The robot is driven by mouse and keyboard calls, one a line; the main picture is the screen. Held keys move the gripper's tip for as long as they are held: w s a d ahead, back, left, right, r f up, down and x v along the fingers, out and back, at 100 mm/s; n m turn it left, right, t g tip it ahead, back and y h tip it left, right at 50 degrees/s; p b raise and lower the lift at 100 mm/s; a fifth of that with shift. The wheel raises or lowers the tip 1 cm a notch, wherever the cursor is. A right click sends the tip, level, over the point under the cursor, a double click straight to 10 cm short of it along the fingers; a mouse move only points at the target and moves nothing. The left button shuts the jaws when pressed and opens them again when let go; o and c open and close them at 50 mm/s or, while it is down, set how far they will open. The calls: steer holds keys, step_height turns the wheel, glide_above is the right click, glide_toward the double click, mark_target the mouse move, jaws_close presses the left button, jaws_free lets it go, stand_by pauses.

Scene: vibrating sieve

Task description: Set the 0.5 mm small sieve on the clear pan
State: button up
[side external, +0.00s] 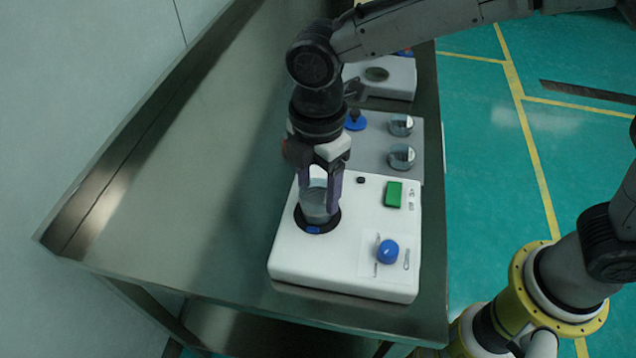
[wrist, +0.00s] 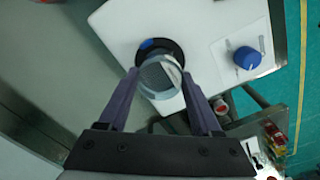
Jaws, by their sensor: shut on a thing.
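My gripper (side external: 319,206) points down over the white machine (side external: 345,262), its purple fingers closed around a small, clear-grey cylinder (side external: 314,207), which I take to be the small sieve. It stands upright at the black round seat (side external: 303,225) with a blue tab at the front. In the wrist view the cylinder (wrist: 158,77) is between the fingertips (wrist: 160,80), with a pale, mesh-like face showing. No size mark is readable. I cannot make out the clear pan separately from the held cylinder, nor whether the cylinder touches what is below.
The machine has a blue knob (side external: 388,251) and green button (side external: 394,194). Behind it a grey tray (side external: 376,134) carries two round metallic pieces (side external: 401,157) and a blue item (side external: 355,123). Another white device (side external: 399,80) stands farther back. The metal bench (side external: 190,200) is clear on the left.

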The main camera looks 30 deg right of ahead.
mark_target(318, 200)
steer(key=o, duration=1.4)
steer(key=shift+f, duration=0.1)
step_height(318, 200, up, 11)
steer(key=s+d+r+m+t, duration=0.1)
steer(key=d+r+m, duration=0.35)
steer(key=d, duration=0.55)
steer(key=s+d+f+m+t, duration=0.1)
steer(key=s+d+f+m, duration=0.1)
steer(key=s+d+m, duration=0.3)
steer(key=s+d+f+m+t, duration=0.2)
steer(key=s+d+m, duration=0.3)
steer(key=d, duration=0.2)
steer(key=s+d+f+m+t, duration=0.1)
steer(key=s+d+f+m, duration=0.1)
steer(key=s+d+m, duration=0.3)
steer(key=shift+s+d+f+t, duration=0.15)
steer(key=shift+d+t, duration=0.15)
steer(key=shift+d, duration=0.35)
